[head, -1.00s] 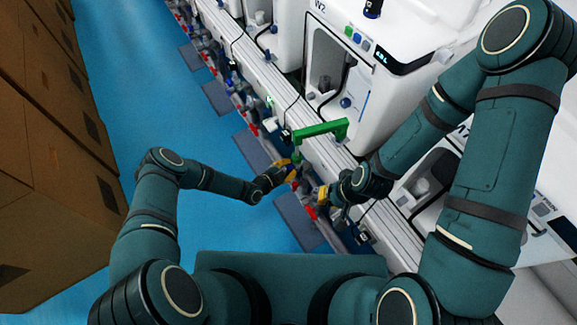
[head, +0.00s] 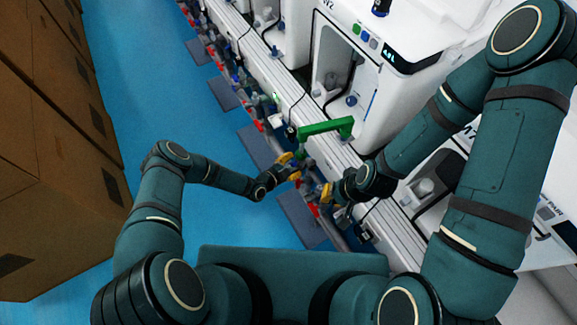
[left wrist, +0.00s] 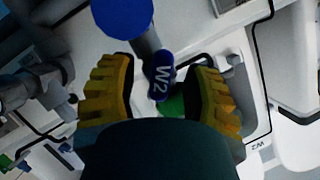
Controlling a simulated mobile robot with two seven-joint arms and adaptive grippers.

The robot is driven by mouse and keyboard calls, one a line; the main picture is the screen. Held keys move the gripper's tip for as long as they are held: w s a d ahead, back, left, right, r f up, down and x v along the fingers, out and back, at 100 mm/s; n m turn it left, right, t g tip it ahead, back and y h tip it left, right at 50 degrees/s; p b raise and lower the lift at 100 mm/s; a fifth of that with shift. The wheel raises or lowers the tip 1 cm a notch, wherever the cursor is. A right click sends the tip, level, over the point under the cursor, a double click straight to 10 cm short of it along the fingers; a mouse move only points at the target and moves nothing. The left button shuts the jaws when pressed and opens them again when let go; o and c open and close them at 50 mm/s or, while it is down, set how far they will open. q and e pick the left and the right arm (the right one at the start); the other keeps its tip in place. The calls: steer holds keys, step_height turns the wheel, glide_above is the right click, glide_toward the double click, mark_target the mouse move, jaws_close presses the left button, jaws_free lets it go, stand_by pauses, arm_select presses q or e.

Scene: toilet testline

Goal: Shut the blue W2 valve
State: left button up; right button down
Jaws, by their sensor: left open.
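The blue W2 valve handle (left wrist: 160,78) shows in the left wrist view, with its white W2 label facing the camera. It lies between the yellow fingers of my left gripper (left wrist: 160,92), with a visible gap on both sides. A grey stem runs up from it to a round blue part (left wrist: 122,14). In the head view my left gripper (head: 291,167) is open at the pipe row, and the W2 handle is too small to tell there. My right gripper (head: 327,193) is close by on the right; its finger opening is unclear.
A green bracket-like handle (head: 327,127) stands just beyond the grippers. A white machine marked W2 (head: 375,85) stands behind the grey rail (head: 262,75). Red and blue valves line the pipes. Brown boxes (head: 60,150) stand left; blue floor (head: 150,90) between is clear.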

arm_select(q)
steer(key=v, duration=1.2)
steer(key=a+f+m+h+b, duration=0.2)
steer(key=a+f+h+b, duration=0.1)
steer(key=a+f+h, duration=0.15)
steer(key=shift+g+h, duration=0.3)
steer(key=shift+h, duration=0.05)
steer(key=x, duration=0.5)
steer(key=b+x, duration=0.1)
steer(key=x, duration=0.4)
steer(key=b+x, duration=0.1)
steer(key=x, duration=0.4)
steer(key=shift+w+a+r, duration=0.1)
steer(key=shift+r, duration=0.25)
jaws_close()
